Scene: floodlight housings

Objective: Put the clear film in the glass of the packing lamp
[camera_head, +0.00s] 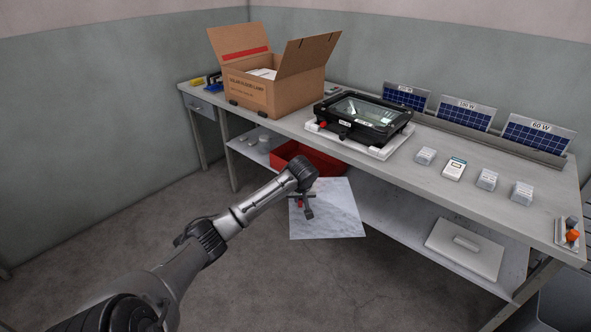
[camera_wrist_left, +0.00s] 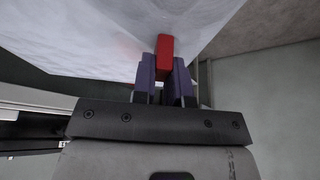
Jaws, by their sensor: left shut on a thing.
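The clear film (camera_head: 335,215) is a pale, see-through sheet hanging in the air in front of the bench. My left gripper (camera_head: 302,203) is at its left part. In the left wrist view the gripper (camera_wrist_left: 164,82) is shut on a red tab (camera_wrist_left: 165,52) at the edge of the film (camera_wrist_left: 90,40), which spreads across the top of that view. The packing lamp (camera_head: 348,130) is a black floodlight housing with a glass (camera_head: 365,109), lying on a white pad on the bench, up and to the right of the film. My right gripper is not in view.
An open carton (camera_head: 250,92) stands left of the lamp. A red bin (camera_head: 283,152) sits on the lower shelf, partly behind my arm. Several small boxes (camera_head: 454,169) lie right of the lamp. Solar panels (camera_head: 537,135) stand along the back. A grey lidded box (camera_head: 465,250) is below.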

